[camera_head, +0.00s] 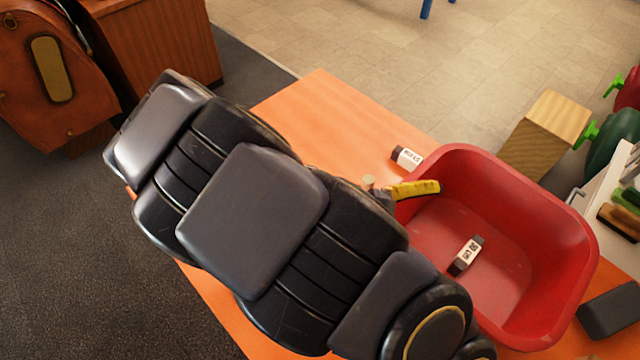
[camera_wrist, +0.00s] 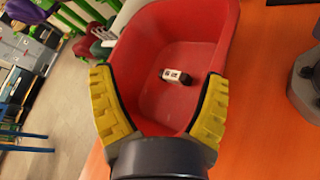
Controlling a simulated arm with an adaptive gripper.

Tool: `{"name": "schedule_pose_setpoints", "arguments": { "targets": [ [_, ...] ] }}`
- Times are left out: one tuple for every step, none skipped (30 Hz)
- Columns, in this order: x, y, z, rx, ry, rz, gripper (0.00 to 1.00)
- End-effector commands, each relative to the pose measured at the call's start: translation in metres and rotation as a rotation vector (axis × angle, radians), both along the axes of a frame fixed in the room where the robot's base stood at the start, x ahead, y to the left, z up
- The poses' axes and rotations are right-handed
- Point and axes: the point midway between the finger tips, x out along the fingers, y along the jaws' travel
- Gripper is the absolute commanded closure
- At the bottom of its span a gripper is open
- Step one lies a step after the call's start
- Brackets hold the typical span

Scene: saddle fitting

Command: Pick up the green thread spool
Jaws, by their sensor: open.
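I cannot make out a green thread spool for certain in either view. My gripper (camera_head: 415,189) has yellow pads, and only one finger shows clearly in the head view, at the left rim of a red bin (camera_head: 565,225). In the wrist view my gripper (camera_wrist: 160,82) is open, with its two yellow fingers spread wide and nothing between them. The red bin (camera_wrist: 215,25) lies beyond the fingers. Inside it is a small white block with a dark end (camera_head: 467,255), which also shows in the wrist view (camera_wrist: 174,75). My arm hides much of the table.
A similar white block (camera_head: 407,157) lies on the orange table (camera_head: 335,110) beside the bin. A wooden block (camera_head: 545,130), a dark green rounded object (camera_head: 610,145) and a dark flat block (camera_head: 610,310) are at the right.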

Motion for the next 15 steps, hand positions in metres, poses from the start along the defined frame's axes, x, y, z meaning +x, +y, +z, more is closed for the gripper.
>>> {"name": "schedule_pose_setpoints", "arguments": {
  "targets": [
    [0.009, 0.008, -0.008, -0.065, 0.036, 0.087, 0.24],
    [0.015, 0.013, -0.012, -0.098, 0.052, 0.135, 0.24],
    [0.022, 0.020, -0.019, -0.144, 0.072, 0.203, 0.24],
    [0.027, 0.027, -0.024, -0.175, 0.087, 0.254, 0.24],
    [0.032, 0.033, -0.030, -0.207, 0.105, 0.306, 0.24],
    [0.037, 0.043, -0.037, -0.247, 0.125, 0.378, 0.24],
    [0.041, 0.050, -0.044, -0.278, 0.142, 0.432, 0.24],
    [0.044, 0.057, -0.051, -0.306, 0.159, 0.486, 0.24],
    [0.047, 0.068, -0.061, -0.345, 0.183, 0.561, 0.24],
    [0.049, 0.075, -0.068, -0.372, 0.200, 0.615, 0.24],
    [0.050, 0.083, -0.077, -0.400, 0.219, 0.672, 0.24],
    [0.050, 0.094, -0.088, -0.434, 0.241, 0.746, 0.24],
    [0.050, 0.101, -0.096, -0.459, 0.261, 0.799, 0.24],
    [0.049, 0.108, -0.105, -0.481, 0.279, 0.850, 0.24],
    [0.047, 0.118, -0.116, -0.507, 0.300, 0.918, 0.24]
  ]
}}
